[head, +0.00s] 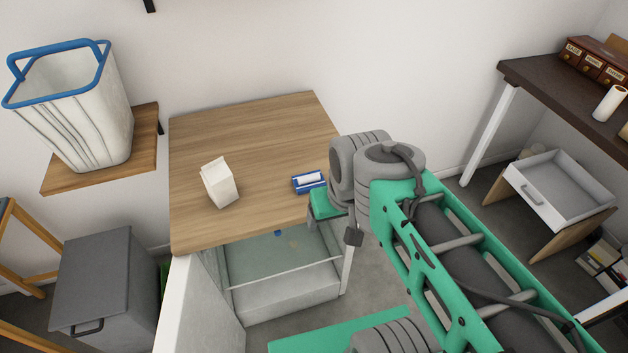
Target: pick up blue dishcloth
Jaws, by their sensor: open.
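A small blue and white item (309,182) lies near the right edge of the wooden table. It is the only clearly blue thing on the tabletop, but I cannot tell for sure that it is the dishcloth. My gripper (333,236) is in the head view, open, at the table's front right corner. It is nearer to me than the blue and white item and apart from it. My arm covers part of the view to the right of the table. Nothing shows between the fingers.
A white carton (219,183) stands on the wooden table (255,135). Below the front edge is an open clear-fronted drawer (285,290) with small items inside. A blue-rimmed bin (80,115) sits on a shelf at left. A dark shelf (565,90) stands at right.

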